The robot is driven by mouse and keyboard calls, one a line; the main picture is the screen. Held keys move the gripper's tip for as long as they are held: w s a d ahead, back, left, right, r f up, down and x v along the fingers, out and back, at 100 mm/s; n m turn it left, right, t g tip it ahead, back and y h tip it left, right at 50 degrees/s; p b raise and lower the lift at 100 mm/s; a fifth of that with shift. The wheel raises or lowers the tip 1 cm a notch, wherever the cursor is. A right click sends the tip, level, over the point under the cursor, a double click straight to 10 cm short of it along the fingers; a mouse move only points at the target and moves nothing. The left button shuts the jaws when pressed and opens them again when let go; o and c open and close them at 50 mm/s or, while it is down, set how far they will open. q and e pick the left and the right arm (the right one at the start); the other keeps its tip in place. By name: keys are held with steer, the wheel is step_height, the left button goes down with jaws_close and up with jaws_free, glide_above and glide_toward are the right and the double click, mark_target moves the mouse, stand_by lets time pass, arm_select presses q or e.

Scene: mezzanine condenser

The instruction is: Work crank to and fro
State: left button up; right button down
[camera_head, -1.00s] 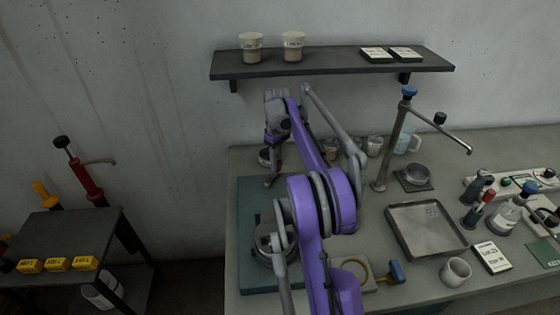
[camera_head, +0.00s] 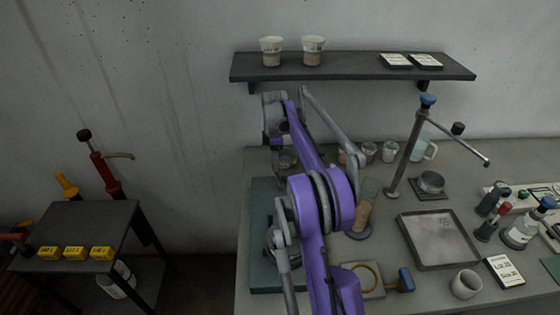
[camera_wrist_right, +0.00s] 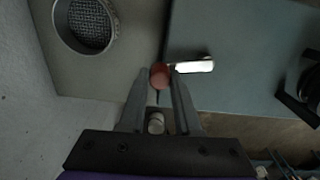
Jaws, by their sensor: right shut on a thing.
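My right gripper (camera_wrist_right: 160,82) is shut on the crank's red knob (camera_wrist_right: 158,75), which shows between the fingertips in the right wrist view. A short bright bar (camera_wrist_right: 193,66) runs right from beside the knob, over the teal base plate (camera_wrist_right: 235,90). In the head view my purple right arm reaches over the bench to the plate's far end. There the fingers and knob are mostly hidden behind the wrist and arm. The teal plate (camera_head: 264,205) shows left of the arm. My left gripper is in neither current view.
A round sieve (camera_wrist_right: 85,24) lies near the gripper in the wrist view. A shelf (camera_head: 350,67) hangs behind the arm. Right of the arm are a tall metal stand (camera_head: 405,155), a shallow tray (camera_head: 438,241) and small jars. A low side table (camera_head: 85,222) stands left, across a gap.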

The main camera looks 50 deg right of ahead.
steer(key=shift+w+a+n, duration=0.25)
steer(key=shift+a+n, duration=0.15)
steer(key=shift+n, duration=0.5)
steer(key=c, duration=0.6)
jaws_free()
